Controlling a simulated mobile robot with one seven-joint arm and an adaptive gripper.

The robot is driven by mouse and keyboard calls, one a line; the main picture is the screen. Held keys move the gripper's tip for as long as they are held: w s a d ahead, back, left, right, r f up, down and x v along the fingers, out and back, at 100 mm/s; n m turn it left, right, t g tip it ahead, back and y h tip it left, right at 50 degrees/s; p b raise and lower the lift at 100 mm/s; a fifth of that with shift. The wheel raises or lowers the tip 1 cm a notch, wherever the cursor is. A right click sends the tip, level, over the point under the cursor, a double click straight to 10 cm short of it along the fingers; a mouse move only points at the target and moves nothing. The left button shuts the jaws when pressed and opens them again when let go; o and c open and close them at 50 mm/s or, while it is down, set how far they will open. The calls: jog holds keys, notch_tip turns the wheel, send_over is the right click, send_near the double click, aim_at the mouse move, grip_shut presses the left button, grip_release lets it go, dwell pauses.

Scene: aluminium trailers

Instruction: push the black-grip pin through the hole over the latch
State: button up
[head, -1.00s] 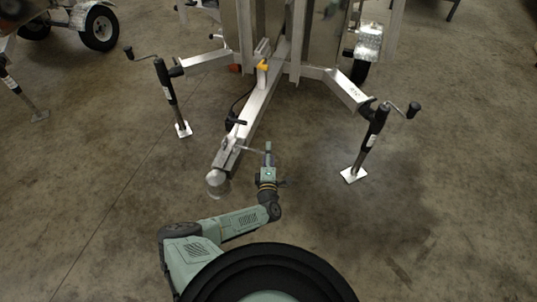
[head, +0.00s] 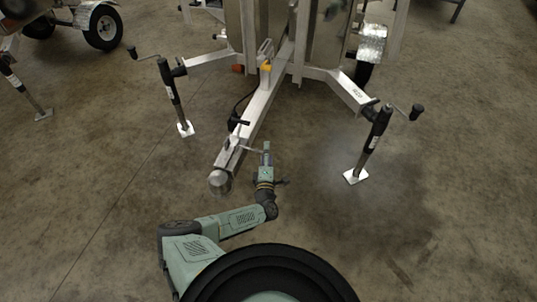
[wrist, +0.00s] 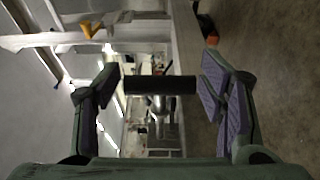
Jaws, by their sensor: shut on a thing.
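My gripper (head: 266,152) is beside the right side of the trailer coupler (head: 229,152), near the front end of the drawbar. In the wrist view its fingers (wrist: 160,90) are closed on the two ends of the pin's black grip (wrist: 160,84). A bright metal part shows just below the grip and looks like the pin's shank (wrist: 158,104). In the head view a thin rod (head: 252,150) spans from my gripper towards the latch (head: 232,143) on top of the coupler. The hole is too small to make out, so I cannot tell whether the tip is in it.
The silver drawbar (head: 262,103) runs back to the trailer, with a yellow part (head: 265,67) on it. A black T-shaped handle (head: 238,122) stands behind the latch. Jack stands are at left (head: 172,95) and right (head: 372,145). The floor around my arm is clear.

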aim_at(250, 149)
jog(key=shift+w+a+b, duration=0.1)
jog(key=shift+w+a, duration=0.25)
jog(key=shift+a, duration=0.75)
jog(key=shift+w+a+b, duration=0.15)
jog(key=shift+w+a, duration=0.2)
jog(key=shift+a, duration=0.75)
jog(key=shift+w+a+b, duration=0.1)
jog(key=shift+w+a, duration=0.25)
jog(key=shift+a, duration=0.75)
jog(key=o, duration=1.2)
jog(key=shift+o, duration=0.2)
jog(key=s, duration=1.2)
jog(key=shift+a, duration=0.1)
